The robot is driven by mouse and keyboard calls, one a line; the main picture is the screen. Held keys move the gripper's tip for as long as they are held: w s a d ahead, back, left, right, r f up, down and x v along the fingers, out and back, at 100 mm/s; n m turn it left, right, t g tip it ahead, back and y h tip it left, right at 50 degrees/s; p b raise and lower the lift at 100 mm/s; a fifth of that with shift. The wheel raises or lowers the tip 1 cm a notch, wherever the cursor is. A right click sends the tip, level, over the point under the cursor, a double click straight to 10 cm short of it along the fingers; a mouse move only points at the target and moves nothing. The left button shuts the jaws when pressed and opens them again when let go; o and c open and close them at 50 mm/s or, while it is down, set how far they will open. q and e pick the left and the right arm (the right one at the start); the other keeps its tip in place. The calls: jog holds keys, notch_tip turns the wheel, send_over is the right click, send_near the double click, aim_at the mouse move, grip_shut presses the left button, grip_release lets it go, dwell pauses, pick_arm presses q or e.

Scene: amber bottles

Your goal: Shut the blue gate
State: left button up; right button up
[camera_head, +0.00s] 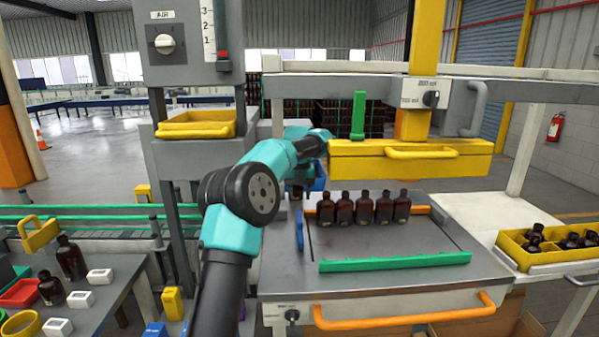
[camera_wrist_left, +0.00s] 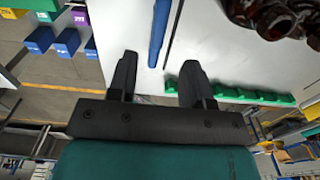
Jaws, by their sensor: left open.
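The blue gate (camera_head: 299,230) is a narrow blue bar standing at the left side of the grey work surface (camera_head: 390,238). It also shows in the left wrist view as a blue bar (camera_wrist_left: 158,35) at the top middle. My left gripper (camera_wrist_left: 156,75) is open and empty, with its two dark fingers apart and the bar just beyond the gap between them. In the head view this gripper is small and partly hidden behind my left arm, above the far end of the gate. I cannot tell whether it touches the gate. My right gripper is not in view.
Several amber bottles (camera_head: 364,208) stand in a row right of the gate. A green rail (camera_head: 395,262) lies along the front of the surface, with an orange handle (camera_head: 404,318) below. A yellow beam (camera_head: 410,163) hangs above the bottles. A yellow crate (camera_head: 545,262) stands at right.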

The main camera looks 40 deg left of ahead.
pick_arm(q)
notch_tip(320, 180, up, 8)
dwell(0.4)
dwell(0.4)
